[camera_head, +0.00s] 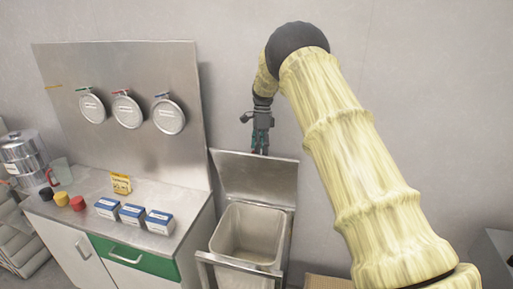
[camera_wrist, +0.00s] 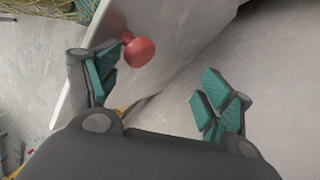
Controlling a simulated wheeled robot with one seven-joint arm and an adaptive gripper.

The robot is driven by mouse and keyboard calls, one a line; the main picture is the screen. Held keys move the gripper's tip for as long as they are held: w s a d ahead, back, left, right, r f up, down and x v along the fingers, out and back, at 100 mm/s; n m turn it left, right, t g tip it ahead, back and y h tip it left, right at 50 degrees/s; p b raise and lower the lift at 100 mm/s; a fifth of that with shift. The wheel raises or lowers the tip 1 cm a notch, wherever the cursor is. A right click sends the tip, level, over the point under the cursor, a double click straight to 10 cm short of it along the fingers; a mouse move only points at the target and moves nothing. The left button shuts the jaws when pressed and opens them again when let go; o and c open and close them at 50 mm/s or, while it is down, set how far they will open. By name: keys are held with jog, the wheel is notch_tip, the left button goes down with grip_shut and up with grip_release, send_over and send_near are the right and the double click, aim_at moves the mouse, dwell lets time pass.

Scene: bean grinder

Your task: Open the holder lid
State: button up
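The holder is a grey bin (camera_head: 247,238) in a metal frame on the floor, right of the counter. Its flat grey lid (camera_head: 258,178) stands raised at the back, and the bin's mouth is uncovered. My gripper (camera_head: 260,143) points down at the lid's upper edge. In the wrist view my gripper (camera_wrist: 158,88) is open, with teal finger pads spread apart. A red knob (camera_wrist: 139,51) on a pale panel (camera_wrist: 172,30), which looks like the lid, sits beside the left finger. Whether they touch is unclear. The knob is hidden in the head view.
The counter (camera_head: 88,189) at left holds three blue-white boxes (camera_head: 132,214), a yellow packet (camera_head: 121,183), small coloured pieces (camera_head: 62,199) and a metal canister (camera_head: 24,157). Three round discs (camera_head: 127,111) hang on the metal backboard (camera_head: 150,65). The wall (camera_head: 230,95) stands close behind the bin.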

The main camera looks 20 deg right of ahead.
jog(key=shift+a, duration=0.1)
jog(key=shift+c, duration=0.5)
jog(key=shift+w+r, duration=0.2)
jog(key=shift+r, duration=0.2)
jog(key=shift+c, duration=0.6)
jog(key=v, duration=0.9)
jog(key=shift+s+d+r, duration=0.2)
jog(key=shift+d+r, duration=0.15)
jog(key=shift+v, duration=0.9)
jog(key=shift+w+a, duration=0.1)
